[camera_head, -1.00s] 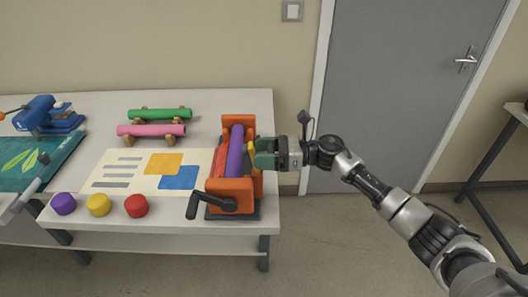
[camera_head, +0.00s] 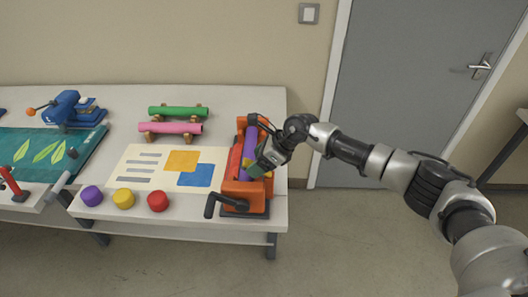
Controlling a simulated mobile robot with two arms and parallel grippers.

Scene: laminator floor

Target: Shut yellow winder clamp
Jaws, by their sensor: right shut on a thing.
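The orange winder (camera_head: 232,188) stands at the right end of the white table, with a purple roll (camera_head: 250,138) and a red strip lying along it and a black crank at its front. My right gripper (camera_head: 258,168) is over the middle of the winder, reaching in from the right and tilted down. It is shut on the yellow clamp (camera_head: 268,174), of which only small yellow bits show around the fingers. The gripper hides most of the clamp and part of the roll. I cannot tell whether the clamp touches the roll. My left gripper is out of view.
A printed sheet (camera_head: 130,172) lies left of the winder. Purple, yellow and red knobs (camera_head: 158,201) stand along the front edge. Green and pink rolls (camera_head: 178,111) rest on stands behind. A blue press (camera_head: 66,106) is farther left. Open floor lies right of the table.

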